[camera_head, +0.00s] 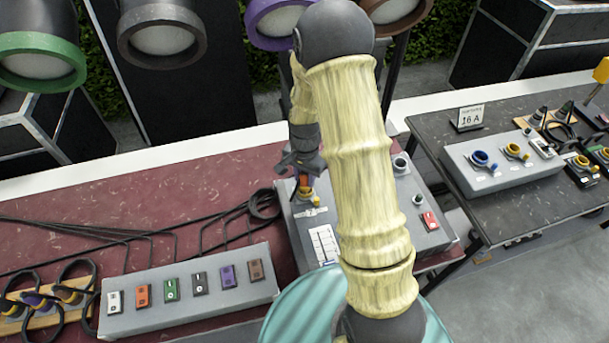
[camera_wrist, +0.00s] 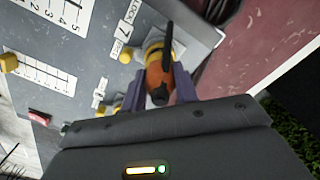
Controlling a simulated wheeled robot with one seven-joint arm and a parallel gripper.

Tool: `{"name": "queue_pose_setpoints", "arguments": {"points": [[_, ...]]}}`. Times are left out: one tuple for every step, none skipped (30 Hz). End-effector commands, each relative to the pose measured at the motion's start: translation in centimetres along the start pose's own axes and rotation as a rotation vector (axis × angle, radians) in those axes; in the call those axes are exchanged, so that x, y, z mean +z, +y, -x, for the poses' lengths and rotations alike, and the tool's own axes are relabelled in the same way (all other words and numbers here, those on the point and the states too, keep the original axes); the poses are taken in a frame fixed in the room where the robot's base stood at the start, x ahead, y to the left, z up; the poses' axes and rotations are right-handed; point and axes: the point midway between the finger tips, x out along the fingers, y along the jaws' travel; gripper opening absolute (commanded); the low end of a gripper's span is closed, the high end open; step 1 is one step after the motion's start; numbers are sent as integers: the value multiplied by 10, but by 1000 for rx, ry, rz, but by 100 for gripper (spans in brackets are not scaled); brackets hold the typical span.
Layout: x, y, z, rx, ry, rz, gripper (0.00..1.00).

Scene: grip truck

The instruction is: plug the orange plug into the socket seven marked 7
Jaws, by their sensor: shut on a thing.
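The orange plug (camera_wrist: 158,78) with a black end sits between the two fingers of my gripper (camera_wrist: 161,84) in the wrist view. My gripper is shut on it.
A grey switch box (camera_head: 190,305) with coloured switches stands at the left. Black cables (camera_head: 130,232) lie behind it on the red table (camera_head: 60,245). The dark table (camera_head: 530,210) at the right holds another socket box (camera_head: 500,165). Stage lamps (camera_head: 160,38) stand at the back.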

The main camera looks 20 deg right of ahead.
Motion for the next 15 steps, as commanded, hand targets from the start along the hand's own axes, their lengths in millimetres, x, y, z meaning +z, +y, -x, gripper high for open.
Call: {"name": "queue_pose_setpoints", "arguments": {"points": [[0, 0, -1, 0, 0, 0, 4], [0, 0, -2, 0, 0, 0, 4], [0, 0, -2, 0, 0, 0, 4], [0, 0, -3, 0, 0, 0, 4], [0, 0, -3, 0, 0, 0, 4], [0, 0, -4, 0, 0, 0, 4], [0, 0, -4, 0, 0, 0, 4], [0, 0, -5, 0, 0, 0, 4], [0, 0, -5, 0, 0, 0, 4], [0, 0, -6, 0, 0, 0, 4], [0, 0, -6, 0, 0, 0, 4], [0, 0, -7, 0, 0, 0, 4], [0, 0, -7, 0, 0, 0, 4], [0, 0, -8, 0, 0, 0, 4], [0, 0, -8, 0, 0, 0, 4]]}}
